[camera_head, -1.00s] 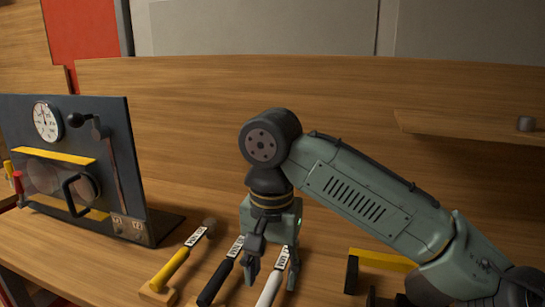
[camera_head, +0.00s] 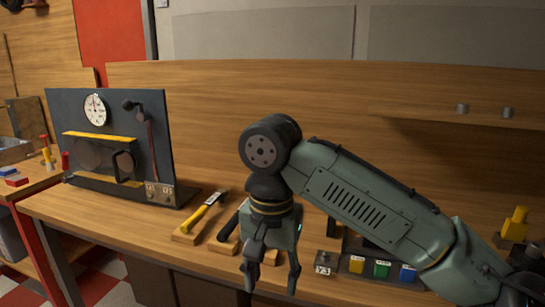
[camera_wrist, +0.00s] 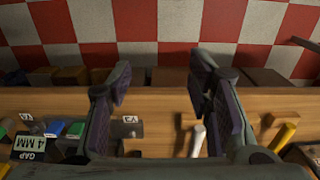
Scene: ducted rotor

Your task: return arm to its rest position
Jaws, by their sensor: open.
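My arm is bent, with its elbow high and its forearm hanging down over the front part of the workbench (camera_head: 95,222). My gripper (camera_head: 270,276) points downward with its fingers apart and nothing between them. In the wrist view, both fingers of the gripper (camera_wrist: 163,82) are spread, with the bench top and the checkered floor seen past them. A yellow-handled tool (camera_head: 203,213) lies on a wooden block left of the gripper. A white handle (camera_wrist: 198,140) shows beside the right finger in the wrist view.
A dark upright panel (camera_head: 160,120) with a gauge (camera_head: 95,109) stands on the left of the bench. Yellow, green and blue blocks (camera_head: 382,269) sit right of the gripper, partly behind my arm. A wall shelf (camera_head: 470,122) is at the right. Checkered floor (camera_head: 95,285) shows at lower left.

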